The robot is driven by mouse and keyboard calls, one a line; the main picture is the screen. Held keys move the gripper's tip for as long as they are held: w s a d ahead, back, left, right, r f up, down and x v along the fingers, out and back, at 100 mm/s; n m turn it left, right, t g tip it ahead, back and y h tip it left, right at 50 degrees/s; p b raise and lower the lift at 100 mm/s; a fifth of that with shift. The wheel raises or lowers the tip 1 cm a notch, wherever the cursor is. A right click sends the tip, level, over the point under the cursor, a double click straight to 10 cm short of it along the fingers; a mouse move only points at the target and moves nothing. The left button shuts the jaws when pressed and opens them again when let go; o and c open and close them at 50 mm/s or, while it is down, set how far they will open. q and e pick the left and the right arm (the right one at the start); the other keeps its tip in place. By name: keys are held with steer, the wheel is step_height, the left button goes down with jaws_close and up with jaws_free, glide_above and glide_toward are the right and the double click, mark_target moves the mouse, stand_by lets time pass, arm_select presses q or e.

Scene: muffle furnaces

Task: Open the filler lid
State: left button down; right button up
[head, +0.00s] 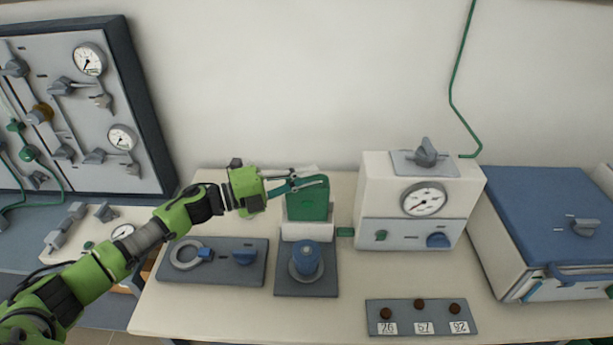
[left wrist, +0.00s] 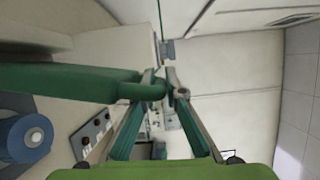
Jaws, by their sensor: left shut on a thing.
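The filler lid appears to be the green panel (head: 308,208) that stands steeply raised on the small white box (head: 308,230) in the middle of the bench. In the left wrist view it shows nearly edge-on as a long green bar (left wrist: 65,83) coming in from the left. My left gripper (head: 323,182) comes in from the left at the panel's upper edge. Its fingers are closed around the rounded end of the bar, seen in the left wrist view (left wrist: 165,88). The exact contact and the hinge are hidden. My right gripper is not in view.
A blue cylinder (head: 307,259) stands on a grey plate just in front. A white gauge box (head: 412,236) is close on the right, with a blue-topped furnace (head: 545,215) beyond. A grey panel (head: 211,262) lies at left, a numbered plate (head: 422,317) in front. Open air lies above.

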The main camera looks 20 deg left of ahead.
arm_select(q)
steer(key=c, duration=2.4)
jaws_free()
steer(key=shift+f, duration=0.1)
steer(key=shift+o, duration=0.2)
steer(key=v, duration=1.2)
